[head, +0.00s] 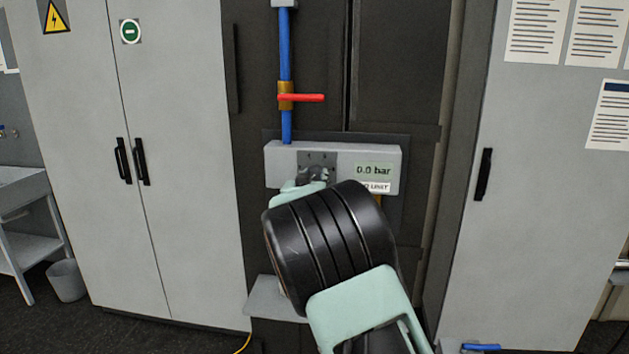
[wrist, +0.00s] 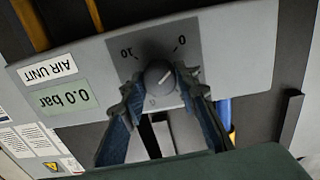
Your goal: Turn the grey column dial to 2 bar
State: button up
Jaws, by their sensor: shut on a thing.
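The grey dial (wrist: 159,77) sits on a dark scale plate on the air unit's front, seen upside down in the wrist view. The plate shows the marks 0 and 10. My gripper (wrist: 158,88) has its two fingers on either side of the dial and is shut on it. The air unit (head: 284,152) is a pale grey box with a green display (head: 373,170) reading 0.0 bar. The same display shows in the wrist view (wrist: 66,97), also reading 0.0 bar. In the head view my wrist hides the dial and most of the fingers.
A blue pipe (head: 286,50) with a red valve lever (head: 302,97) runs down above the unit, the lever lying level. Grey cabinets (head: 185,130) stand left and right (head: 560,200). A grey ledge (head: 265,298) juts out below the unit. Open floor lies at front left.

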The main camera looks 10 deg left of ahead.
jog(key=m+b, duration=0.4)
jog(key=m, duration=0.1)
jog(key=shift+d+f, duration=0.1)
jog(key=shift+m+b, duration=1.35)
jog(key=shift+m, duration=0.55)
jog(key=o, duration=1.1)
jog(key=shift+o, duration=0.2)
jog(key=shift+s, duration=0.1)
jog(key=s, duration=1.2)
jog(key=shift+a+r, duration=0.3)
jog(key=shift+a, duration=0.05)
jog(key=shift+w, duration=0.1)
